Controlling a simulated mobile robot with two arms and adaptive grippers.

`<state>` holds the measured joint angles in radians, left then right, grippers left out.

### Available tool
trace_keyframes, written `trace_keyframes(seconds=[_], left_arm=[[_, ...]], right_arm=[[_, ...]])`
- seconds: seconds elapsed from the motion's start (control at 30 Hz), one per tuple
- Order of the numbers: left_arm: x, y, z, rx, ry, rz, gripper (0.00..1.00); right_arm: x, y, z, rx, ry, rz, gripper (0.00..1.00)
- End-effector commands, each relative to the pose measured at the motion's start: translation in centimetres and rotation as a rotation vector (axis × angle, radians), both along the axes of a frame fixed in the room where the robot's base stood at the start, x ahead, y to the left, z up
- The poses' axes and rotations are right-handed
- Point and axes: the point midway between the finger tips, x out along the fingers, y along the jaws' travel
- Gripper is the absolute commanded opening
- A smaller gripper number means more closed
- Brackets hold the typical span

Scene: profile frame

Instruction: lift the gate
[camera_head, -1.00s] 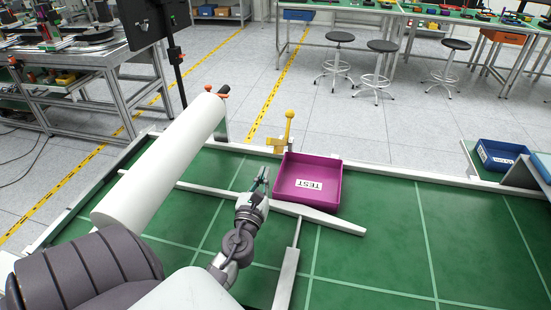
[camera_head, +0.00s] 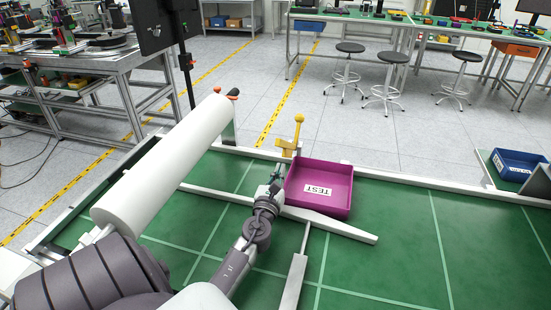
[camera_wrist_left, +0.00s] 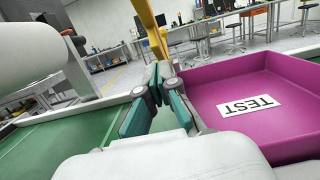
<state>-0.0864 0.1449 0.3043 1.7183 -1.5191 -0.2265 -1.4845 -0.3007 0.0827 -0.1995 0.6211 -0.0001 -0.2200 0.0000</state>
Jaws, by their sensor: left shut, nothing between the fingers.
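A yellow upright piece with a ball-topped handle (camera_head: 297,133) stands at the back rail of the green table; it seems to be the gate. In the left wrist view the yellow piece (camera_wrist_left: 150,25) rises just beyond the fingertips, its lower part partly hidden by them. My left gripper (camera_head: 278,172) is shut and empty, in front of the yellow piece and at the left side of the magenta TEST box (camera_head: 340,172). The green-padded fingers converge in the left wrist view (camera_wrist_left: 156,82). Whether they touch the yellow piece I cannot tell. My right gripper is out of view.
A large white cylinder (camera_head: 165,160) lies slanted to the left of my arm. White profile bars (camera_head: 335,226) cross the green table (camera_head: 390,270). A blue box (camera_head: 515,164) stands at the far right. The table right of the magenta box is clear.

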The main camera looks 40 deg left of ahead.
Motion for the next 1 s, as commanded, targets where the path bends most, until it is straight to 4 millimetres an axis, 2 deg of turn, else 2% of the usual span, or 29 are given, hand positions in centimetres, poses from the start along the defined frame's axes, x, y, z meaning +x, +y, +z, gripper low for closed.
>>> trace_keyframes(seconds=[0.2,0.67,0.87,1.0], left_arm=[[1.7,1.0,0.3,0.0,-0.001,0.0,0.0],[1.9,1.1,0.5,0.0,0.0,-0.001,0.0],[2.3,1.2,1.9,0.001,0.0,-0.001,0.0],[2.9,1.6,3.7,0.003,-0.002,-0.001,0.0]], right_arm=[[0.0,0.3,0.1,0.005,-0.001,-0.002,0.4],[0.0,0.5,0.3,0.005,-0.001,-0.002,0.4],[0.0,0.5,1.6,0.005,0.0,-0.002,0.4],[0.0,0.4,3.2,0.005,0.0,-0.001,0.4]])
